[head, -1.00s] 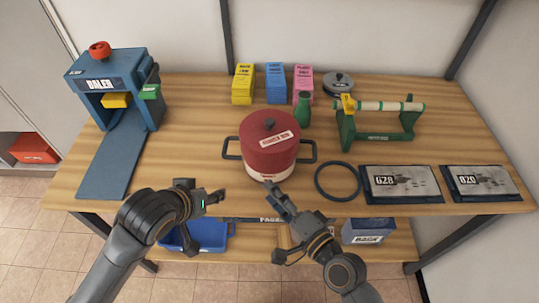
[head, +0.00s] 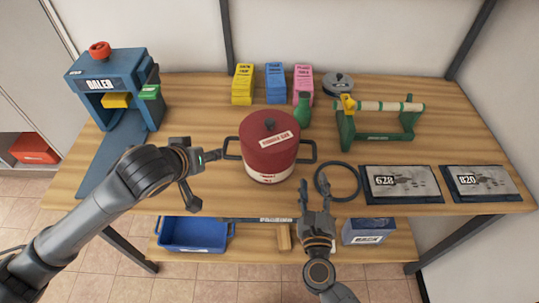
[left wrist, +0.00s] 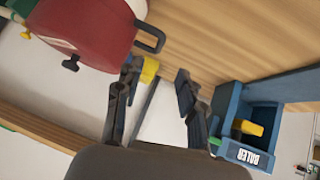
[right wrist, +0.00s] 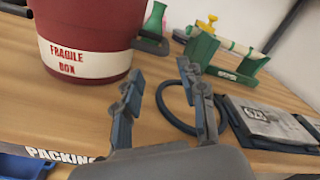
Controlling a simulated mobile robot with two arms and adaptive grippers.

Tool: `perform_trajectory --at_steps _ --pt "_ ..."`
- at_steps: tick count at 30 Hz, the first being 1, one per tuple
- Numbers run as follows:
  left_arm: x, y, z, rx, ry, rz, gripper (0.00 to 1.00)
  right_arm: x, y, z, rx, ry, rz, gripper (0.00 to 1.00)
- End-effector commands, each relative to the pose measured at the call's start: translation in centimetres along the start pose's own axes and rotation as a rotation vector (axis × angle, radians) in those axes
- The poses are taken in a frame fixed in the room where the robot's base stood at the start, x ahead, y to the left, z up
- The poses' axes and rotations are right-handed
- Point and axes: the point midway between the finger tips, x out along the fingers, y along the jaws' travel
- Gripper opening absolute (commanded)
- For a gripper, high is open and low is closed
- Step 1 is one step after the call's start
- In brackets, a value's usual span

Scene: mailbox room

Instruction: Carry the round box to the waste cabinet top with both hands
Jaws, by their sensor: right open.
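The round box (head: 262,157) is a dark red tub with a white lower band, a knobbed lid and a dark loop handle on each side. It stands upright on the wooden table (head: 190,110). In the right wrist view its band (right wrist: 85,65) reads "FRAGILE BOX". My left gripper (head: 207,178) is open beside the left handle, with its upper finger close to it; contact is unclear. The left wrist view shows its fingers (left wrist: 157,72) apart and empty. My right gripper (head: 315,185) is open and empty, below and right of the right handle. I cannot identify the waste cabinet top.
A black ring (head: 337,196) lies beside my right gripper. Two dark panels (head: 400,196) and a green roller stand (head: 378,137) are right. A blue press (head: 103,65) stands left. A blue bin (head: 190,247) sits below.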

Motion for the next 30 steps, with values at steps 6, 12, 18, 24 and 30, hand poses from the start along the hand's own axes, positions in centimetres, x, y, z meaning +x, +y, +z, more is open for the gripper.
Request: perform_trajectory --at_steps 6,12,18,24,30 --pt "3.2 0.0 0.0 -0.001 -0.001 -0.002 0.39 3.4 -0.1 0.1 0.0 -0.002 -0.004 0.41" --pt "7.3 0.0 0.0 0.0 -0.001 -0.003 0.39 7.4 -0.1 0.1 -0.001 -0.003 -0.002 0.41" --pt "10.8 0.0 0.0 0.001 0.0 -0.001 0.39 10.9 -0.1 0.2 -0.002 -0.003 -0.002 0.41" --pt "12.8 0.0 -0.1 0.001 0.001 0.0 0.39 12.9 0.0 0.1 -0.002 -0.002 0.0 0.41" --pt "13.4 0.0 0.0 0.002 0.0 -0.001 0.39 13.4 0.0 0.0 -0.001 -0.001 0.001 0.41"
